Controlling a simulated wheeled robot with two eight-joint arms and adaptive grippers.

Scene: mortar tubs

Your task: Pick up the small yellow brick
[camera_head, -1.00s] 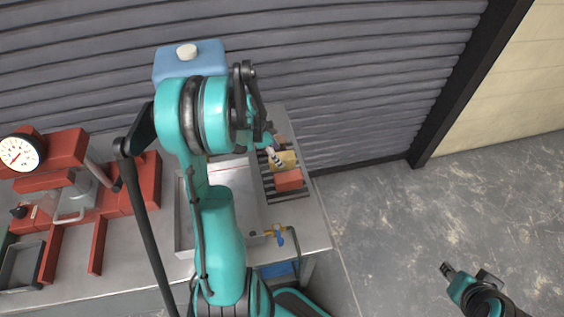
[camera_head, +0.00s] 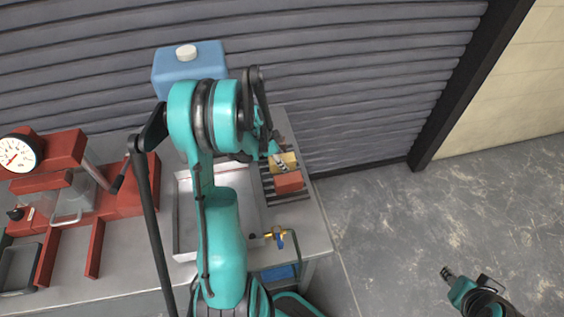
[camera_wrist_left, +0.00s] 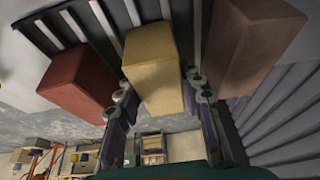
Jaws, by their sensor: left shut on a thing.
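The small yellow brick (camera_head: 291,158) is on the dark slatted rack (camera_head: 270,190), partly hidden by my left gripper in the head view. In the left wrist view the yellow brick (camera_wrist_left: 154,62) lies between the two fingers of my left gripper (camera_wrist_left: 163,97), which is shut on it. I cannot tell whether the brick is clear of the slats. My left gripper (camera_head: 281,161) points down at the rack in the head view. My right gripper (camera_head: 447,271) is far off at the lower right, over the floor; its jaws are too small to read.
A red brick (camera_head: 289,182) is close beside the yellow one, and a brown brick (camera_wrist_left: 252,45) is on its other side. A metal tray (camera_head: 185,225), a brass valve (camera_head: 278,236), a blue container (camera_head: 190,65) and a red press with a gauge (camera_head: 18,153) share the bench.

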